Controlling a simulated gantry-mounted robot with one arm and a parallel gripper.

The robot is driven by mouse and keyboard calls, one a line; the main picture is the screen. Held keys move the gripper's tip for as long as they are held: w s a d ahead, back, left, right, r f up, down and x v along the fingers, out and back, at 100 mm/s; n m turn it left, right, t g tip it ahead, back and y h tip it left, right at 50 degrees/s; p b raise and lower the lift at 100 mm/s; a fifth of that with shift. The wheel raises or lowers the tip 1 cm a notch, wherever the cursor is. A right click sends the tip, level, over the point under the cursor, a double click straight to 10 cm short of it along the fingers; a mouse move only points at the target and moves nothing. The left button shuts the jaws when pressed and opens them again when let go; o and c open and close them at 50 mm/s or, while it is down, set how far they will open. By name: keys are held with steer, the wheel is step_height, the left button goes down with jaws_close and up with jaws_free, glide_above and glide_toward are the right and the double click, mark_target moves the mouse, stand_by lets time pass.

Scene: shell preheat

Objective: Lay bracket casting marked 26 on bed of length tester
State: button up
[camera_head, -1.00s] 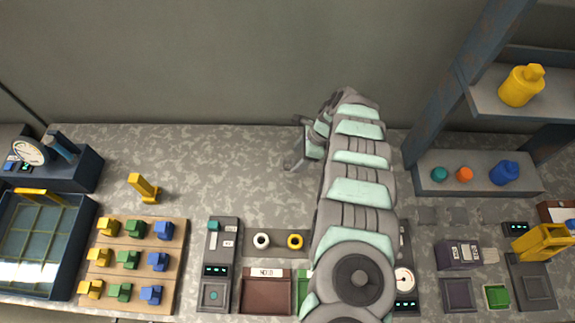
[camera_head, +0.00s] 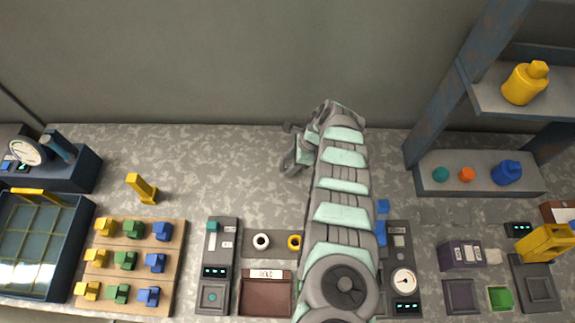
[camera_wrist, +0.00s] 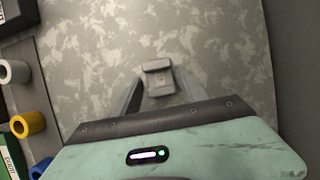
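My gripper (camera_wrist: 158,84) points down above the bare table behind the row of devices. In the wrist view its two fingers stand on either side of a small grey block-like piece (camera_wrist: 160,78); I cannot tell whether they touch it. No number is readable on it. In the head view my gripper (camera_head: 291,160) shows left of my arm, and the grey piece is not discernible. I cannot single out a casting marked 26. Which station is the length tester is not clear; a dial device (camera_head: 398,255) and a slim device with a display (camera_head: 221,250) stand at the front.
A wooden board (camera_head: 178,262) holds yellow, green and blue pieces. A glazed blue case (camera_head: 82,243) is left, a shelf unit (camera_head: 435,120) right. The back middle table is largely clear.

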jaws_close()
stand_by(0.3)
